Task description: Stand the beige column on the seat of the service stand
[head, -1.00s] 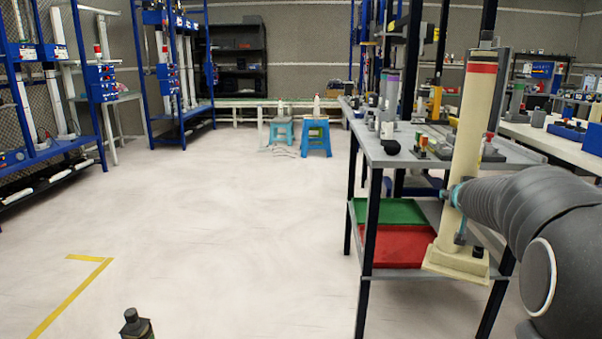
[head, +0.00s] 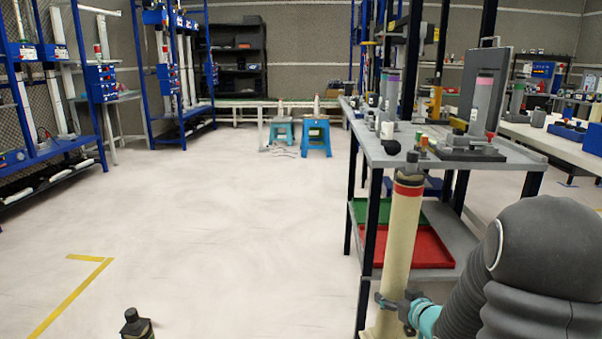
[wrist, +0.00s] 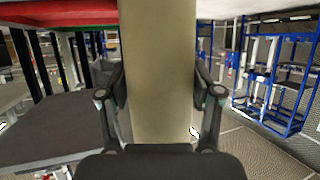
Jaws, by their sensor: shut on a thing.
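The beige column (head: 403,230) has a red band and a dark top. It is upright, slightly tilted, in front of the near leg of a grey bench, and its foot is cut off by the lower picture edge. My gripper (head: 402,303) is shut around its lower part. The wrist view also shows the column (wrist: 158,60) between the two fingers of my gripper (wrist: 160,95). I cannot tell for sure which thing is the service stand; a black base (head: 462,154) bearing a grey cylinder (head: 482,105) with a pink band stands on the bench.
The grey bench top (head: 385,155) carries several small parts. Below it are a green tray (head: 405,209) and a red tray (head: 432,248) on a shelf. Blue stools (head: 316,137) stand further back.

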